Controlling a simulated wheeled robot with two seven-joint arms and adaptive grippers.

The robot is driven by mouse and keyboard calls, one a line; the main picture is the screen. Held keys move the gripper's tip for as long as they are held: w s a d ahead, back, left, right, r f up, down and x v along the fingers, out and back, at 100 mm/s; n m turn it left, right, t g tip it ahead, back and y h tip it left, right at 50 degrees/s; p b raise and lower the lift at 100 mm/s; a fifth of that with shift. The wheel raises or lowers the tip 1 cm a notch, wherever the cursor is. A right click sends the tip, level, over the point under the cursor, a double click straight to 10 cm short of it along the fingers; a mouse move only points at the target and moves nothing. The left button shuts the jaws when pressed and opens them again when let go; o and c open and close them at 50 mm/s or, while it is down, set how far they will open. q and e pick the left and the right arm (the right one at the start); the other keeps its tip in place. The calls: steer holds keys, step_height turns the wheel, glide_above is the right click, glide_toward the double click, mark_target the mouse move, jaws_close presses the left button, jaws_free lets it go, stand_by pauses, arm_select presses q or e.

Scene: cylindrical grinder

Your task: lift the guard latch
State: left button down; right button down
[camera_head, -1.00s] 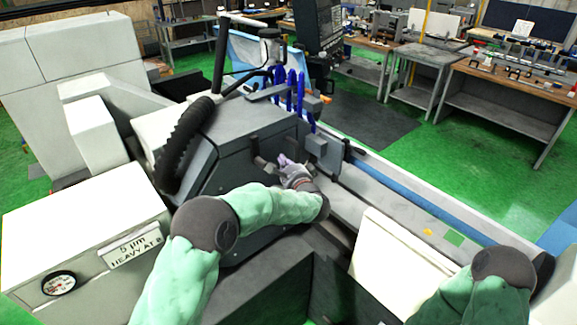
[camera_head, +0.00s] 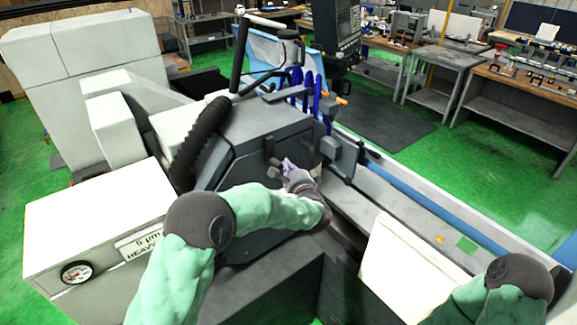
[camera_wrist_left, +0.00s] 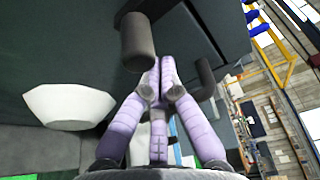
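My left gripper (camera_head: 288,166) is at the front of the grinder's dark grey guard (camera_head: 245,160). Its purple fingers are together at the tips in the left wrist view (camera_wrist_left: 160,68), with nothing visible between them. A dark lever (camera_head: 269,147), which I take for the guard latch, stands just left of the fingertips in the head view. In the wrist view a rounded grey handle (camera_wrist_left: 137,45) is beside the tips on the left, and a second dark post (camera_wrist_left: 206,80) is on the right. Whether the fingers touch either is unclear. My right gripper is out of view.
A white cabinet with a gauge (camera_head: 76,272) stands at the left. A pale panel (camera_head: 405,260) is at the lower right, near my right arm. Workbenches (camera_head: 520,95) stand behind.

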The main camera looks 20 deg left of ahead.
arm_select(q)
steer(key=shift+s+a+f+m, duration=0.1)
steer(key=shift+s+a+m, duration=0.1)
steer(key=shift+m, duration=0.1)
steer(key=s+a+r+m+g+y+p, duration=0.1)
steer(key=s+a+r+m+g+p, duration=0.3)
steer(key=s+m, duration=0.3)
steer(key=shift+a+r+m+g+y+p, duration=0.4)
steer(key=shift+a+m+g+p, duration=0.4)
steer(key=shift+m, duration=1.2)
steer(key=shift+s, duration=0.1)
